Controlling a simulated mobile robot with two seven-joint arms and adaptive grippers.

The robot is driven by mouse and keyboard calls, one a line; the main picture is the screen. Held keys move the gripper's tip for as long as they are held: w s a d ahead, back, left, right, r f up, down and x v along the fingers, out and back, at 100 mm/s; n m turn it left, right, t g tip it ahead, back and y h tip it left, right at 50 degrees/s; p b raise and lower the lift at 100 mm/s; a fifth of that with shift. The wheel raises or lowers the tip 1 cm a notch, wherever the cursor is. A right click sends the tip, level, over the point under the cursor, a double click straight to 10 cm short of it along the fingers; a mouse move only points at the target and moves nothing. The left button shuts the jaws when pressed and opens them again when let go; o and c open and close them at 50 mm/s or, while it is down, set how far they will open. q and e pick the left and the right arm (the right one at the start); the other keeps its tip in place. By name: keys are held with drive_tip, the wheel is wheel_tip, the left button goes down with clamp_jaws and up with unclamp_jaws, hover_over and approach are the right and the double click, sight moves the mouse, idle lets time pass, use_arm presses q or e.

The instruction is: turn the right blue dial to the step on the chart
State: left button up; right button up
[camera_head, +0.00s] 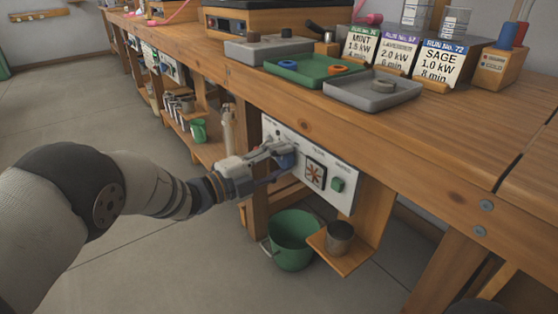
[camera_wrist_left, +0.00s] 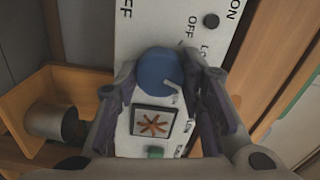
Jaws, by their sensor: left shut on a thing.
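A blue dial (camera_head: 287,159) sits on the white control panel (camera_head: 345,197) under the bench edge. My left gripper (camera_head: 279,154) reaches it from the left and is shut on it. In the left wrist view, the fingers of the left gripper (camera_wrist_left: 160,74) flank the blue dial (camera_wrist_left: 157,76). Its white pointer line points to the lower right of that picture, toward a small label that I cannot read. OFF, ON and LO lettering shows on the panel (camera_wrist_left: 140,30). Run cards stand on the bench: mint (camera_head: 360,44), lavender (camera_head: 398,55) and sage (camera_head: 441,63).
A fan grille (camera_head: 315,174) and a green button (camera_head: 338,184) are beside the dial. Trays (camera_head: 373,94) stand on the bench. The floor at left is clear.

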use_arm(q)
drive_tip(key=shift+w+a+r, duration=0.1)
drive_tip(key=o, duration=1.1)
drive_tip(key=shift+o, duration=0.2)
drive_tip(key=v, duration=1.2)
